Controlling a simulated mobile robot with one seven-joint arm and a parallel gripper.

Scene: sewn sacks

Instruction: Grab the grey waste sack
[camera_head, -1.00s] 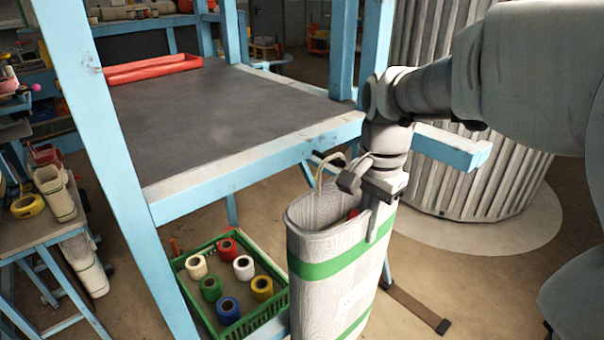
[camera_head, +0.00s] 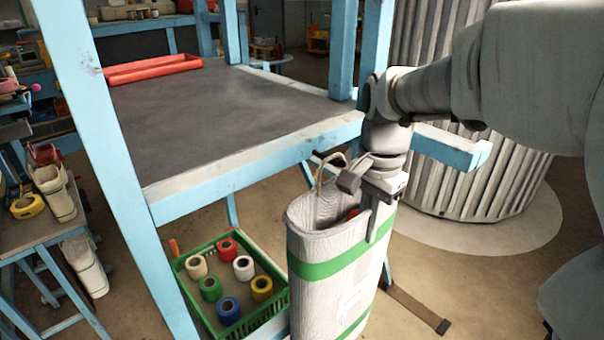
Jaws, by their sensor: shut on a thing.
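The grey waste sack (camera_head: 325,290) is a tall, pale grey sack with green bands and a loop handle at its open top. It stands upright in the lower middle of the head view, in front of the blue-framed table. My gripper (camera_head: 365,210) is at the sack's right rim, pointing down, with one finger inside the mouth and one outside. It is shut on the rim wall. Something red shows inside the mouth. The sack's bottom is out of the picture.
The dark-topped table (camera_head: 220,110) with blue legs stands behind and left of the sack. A green crate (camera_head: 262,318) of coloured tape rolls is at its lower left. A large ribbed grey cylinder (camera_head: 480,190) stands behind my arm. A red tray (camera_head: 150,70) lies on the table.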

